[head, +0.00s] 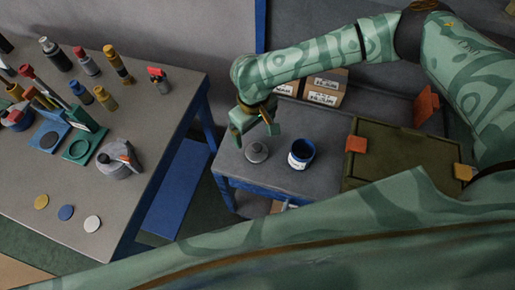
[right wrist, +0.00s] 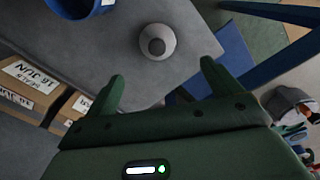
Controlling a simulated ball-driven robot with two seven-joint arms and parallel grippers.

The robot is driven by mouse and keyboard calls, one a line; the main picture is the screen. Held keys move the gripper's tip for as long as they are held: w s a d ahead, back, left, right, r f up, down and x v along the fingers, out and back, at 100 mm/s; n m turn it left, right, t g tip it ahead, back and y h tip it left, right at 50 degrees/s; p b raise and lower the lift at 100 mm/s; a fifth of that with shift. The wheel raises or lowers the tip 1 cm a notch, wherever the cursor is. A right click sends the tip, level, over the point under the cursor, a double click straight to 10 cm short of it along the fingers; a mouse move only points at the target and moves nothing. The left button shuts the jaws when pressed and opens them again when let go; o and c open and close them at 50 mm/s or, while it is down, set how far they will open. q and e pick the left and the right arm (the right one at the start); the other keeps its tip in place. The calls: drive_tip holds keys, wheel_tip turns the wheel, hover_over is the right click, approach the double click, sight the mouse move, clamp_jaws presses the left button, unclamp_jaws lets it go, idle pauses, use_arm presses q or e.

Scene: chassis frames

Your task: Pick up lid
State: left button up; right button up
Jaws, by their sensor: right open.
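The lid (head: 256,152) is a small grey round piece with a knob, lying on the grey top of the small blue-legged table (head: 238,168). It also shows in the right wrist view (right wrist: 157,42), beyond and between my fingers. A blue jar (head: 301,154) with a white label stands open just right of the lid; its side shows at the top left of the right wrist view (right wrist: 78,6). My right gripper (head: 258,127) is open and empty, above and slightly behind the lid, not touching it. It fills the bottom of the right wrist view (right wrist: 160,85). My left gripper does not show.
A green case (head: 400,158) with orange corners covers the table's right side. Labelled cardboard boxes (head: 325,86) stand at the back. A larger workbench (head: 150,215) at left holds bottles, a grey canister (head: 118,162) and several coloured discs. A gap separates the two tables.

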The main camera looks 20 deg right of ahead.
sight(257, 146)
wheel_tip(257, 146, down, 6)
drive_tip(key=shift+w+r+b, duration=0.1)
drive_tip(key=shift+r+b, duration=0.15)
drive_tip(key=shift+b, duration=0.35)
drive_tip(key=shift+f, duration=0.4)
drive_tip(key=f, duration=0.1)
drive_tip(key=f+b, duration=0.1)
drive_tip(key=f, duration=0.1)
drive_tip(key=f+b, duration=0.1)
drive_tip(key=f, duration=0.1)
drive_tip(key=shift+d, duration=0.3)
drive_tip(key=shift+r, duration=0.1)
drive_tip(key=c, duration=1.1)
drive_tip(key=shift+c, duration=0.2)
